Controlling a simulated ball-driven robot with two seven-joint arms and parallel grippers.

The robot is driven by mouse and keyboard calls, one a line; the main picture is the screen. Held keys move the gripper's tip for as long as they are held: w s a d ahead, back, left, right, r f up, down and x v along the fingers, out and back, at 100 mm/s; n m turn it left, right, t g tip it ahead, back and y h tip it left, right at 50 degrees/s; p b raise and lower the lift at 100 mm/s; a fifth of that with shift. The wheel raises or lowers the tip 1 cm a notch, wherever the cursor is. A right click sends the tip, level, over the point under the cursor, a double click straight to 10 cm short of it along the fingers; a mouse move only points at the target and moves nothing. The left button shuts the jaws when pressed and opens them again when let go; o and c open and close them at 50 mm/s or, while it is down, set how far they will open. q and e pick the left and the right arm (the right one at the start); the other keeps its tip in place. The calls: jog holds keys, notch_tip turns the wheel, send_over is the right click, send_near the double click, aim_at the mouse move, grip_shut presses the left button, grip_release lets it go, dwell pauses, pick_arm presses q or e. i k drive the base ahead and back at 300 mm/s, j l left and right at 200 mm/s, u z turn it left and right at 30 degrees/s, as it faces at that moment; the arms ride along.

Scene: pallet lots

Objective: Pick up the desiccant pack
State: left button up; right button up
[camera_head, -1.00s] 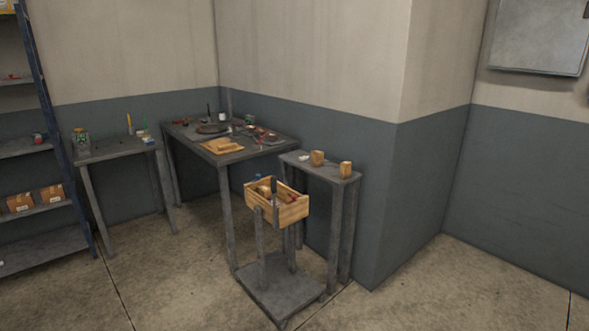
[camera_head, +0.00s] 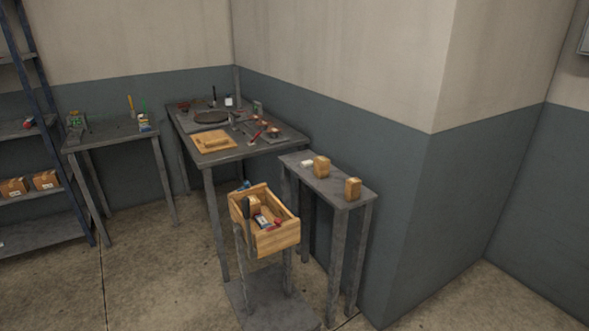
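I cannot pick out the desiccant pack for certain at this distance. A small flat white item (camera_head: 307,163) lies on the narrow grey table (camera_head: 342,188), at its far left end, and it may be the pack. Two small brown wooden-looking blocks stand on the same table, one (camera_head: 321,167) close beside the white item and one (camera_head: 352,189) nearer the front right end. Neither of my grippers is in view.
A wooden crate (camera_head: 277,241) with mixed items sits on a grey stand in front of the narrow table. A larger grey workbench (camera_head: 225,155) holds a board and tools. A small table (camera_head: 105,140) and shelving (camera_head: 55,238) stand left. Floor is open at front left and right.

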aim_at(308, 163)
jog(key=i+l+z, duration=0.15)
jog(key=i, duration=0.3)
jog(key=i+l+z, duration=0.1)
jog(key=i, duration=0.3)
